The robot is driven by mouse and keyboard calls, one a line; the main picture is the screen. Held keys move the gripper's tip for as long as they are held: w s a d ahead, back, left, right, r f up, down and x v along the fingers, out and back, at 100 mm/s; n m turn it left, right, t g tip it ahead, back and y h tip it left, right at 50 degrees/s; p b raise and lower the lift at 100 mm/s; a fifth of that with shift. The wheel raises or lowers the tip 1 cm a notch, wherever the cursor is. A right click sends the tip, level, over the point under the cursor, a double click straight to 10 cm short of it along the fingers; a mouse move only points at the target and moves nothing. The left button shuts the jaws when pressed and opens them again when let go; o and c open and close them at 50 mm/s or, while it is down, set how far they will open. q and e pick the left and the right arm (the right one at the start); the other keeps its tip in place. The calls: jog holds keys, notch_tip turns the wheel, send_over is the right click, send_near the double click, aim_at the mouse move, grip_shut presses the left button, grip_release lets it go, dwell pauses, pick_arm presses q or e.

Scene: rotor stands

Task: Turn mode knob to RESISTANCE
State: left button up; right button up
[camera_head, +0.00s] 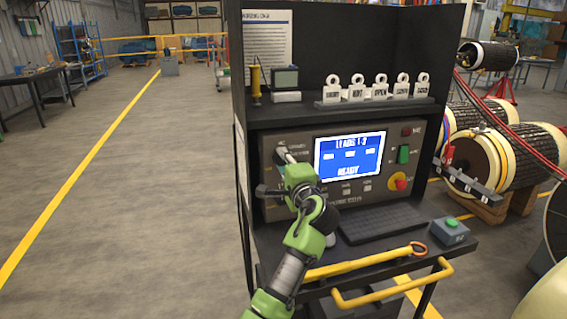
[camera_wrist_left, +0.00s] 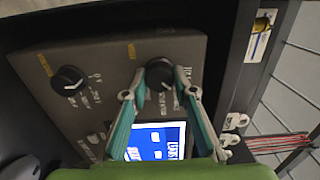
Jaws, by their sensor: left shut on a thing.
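The test console panel (camera_head: 350,198) has a lit screen (camera_head: 349,156) that reads READY. In the left wrist view, a black upper knob (camera_wrist_left: 160,75) and a black lower knob (camera_wrist_left: 68,80) sit on the grey panel, with small labels that I cannot read clearly. My left gripper (camera_head: 285,156) is at the upper left of the panel, beside the screen. Its two fingers (camera_wrist_left: 160,92) lie on either side of the upper knob and are shut on it. The gripper hides part of this knob and its markings in the head view. My right gripper is not in view.
A shelf above holds several labelled white tags (camera_head: 380,91). Below the panel are a keyboard (camera_head: 382,222), a yellow tool (camera_head: 355,264) and a green-button box (camera_head: 451,230). Large rotors (camera_head: 498,160) stand to the right. The floor at left is clear.

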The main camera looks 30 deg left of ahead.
pick_arm(q)
jog(key=o, duration=1.1)
jog(key=shift+d, duration=0.1)
jog(key=v, duration=1.2)
